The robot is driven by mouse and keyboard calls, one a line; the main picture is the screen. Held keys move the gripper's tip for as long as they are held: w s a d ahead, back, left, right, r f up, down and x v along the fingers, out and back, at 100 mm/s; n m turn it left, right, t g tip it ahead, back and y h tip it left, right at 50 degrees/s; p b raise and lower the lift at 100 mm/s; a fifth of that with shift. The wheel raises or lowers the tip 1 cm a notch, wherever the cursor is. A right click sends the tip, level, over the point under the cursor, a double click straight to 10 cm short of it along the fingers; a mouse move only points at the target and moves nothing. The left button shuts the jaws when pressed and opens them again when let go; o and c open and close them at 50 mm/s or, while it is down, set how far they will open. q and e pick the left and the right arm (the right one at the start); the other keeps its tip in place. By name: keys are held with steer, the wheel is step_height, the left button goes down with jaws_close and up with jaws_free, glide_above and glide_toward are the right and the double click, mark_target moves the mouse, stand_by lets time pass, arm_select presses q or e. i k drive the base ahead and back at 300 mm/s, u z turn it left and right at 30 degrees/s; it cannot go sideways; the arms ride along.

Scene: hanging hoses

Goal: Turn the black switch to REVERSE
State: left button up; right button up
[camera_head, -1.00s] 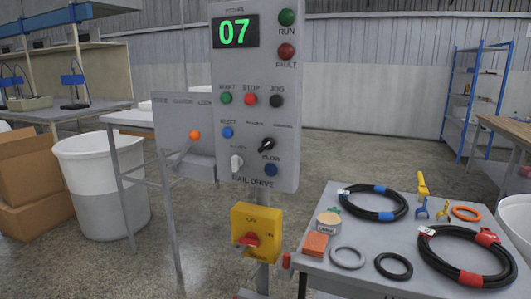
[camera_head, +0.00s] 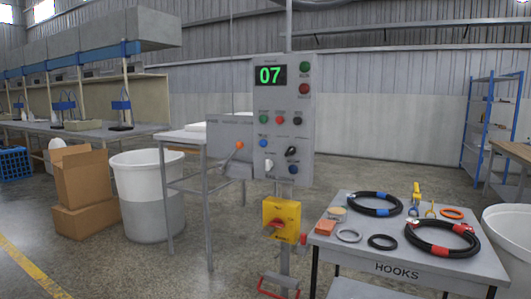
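The black switch (camera_head: 291,152) is a small dark knob on the lower right of the grey control panel (camera_head: 266,107). Its pointer looks tilted, but the labels around it are too small to read. A white knob (camera_head: 268,164) sits to its lower left and a blue button (camera_head: 293,169) just below it. The panel display (camera_head: 270,75) reads 07 in green. Neither of my grippers is in view.
A grey table (camera_head: 400,266) marked HOOKS, with hoses and rings, stands at right. A white bin (camera_head: 147,195) and cardboard boxes (camera_head: 83,187) are at left. Open floor lies in front.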

mark_target(291, 150)
steer(key=u, duration=0.6)
steer(key=i, duration=2)
steer(key=z, duration=0.85)
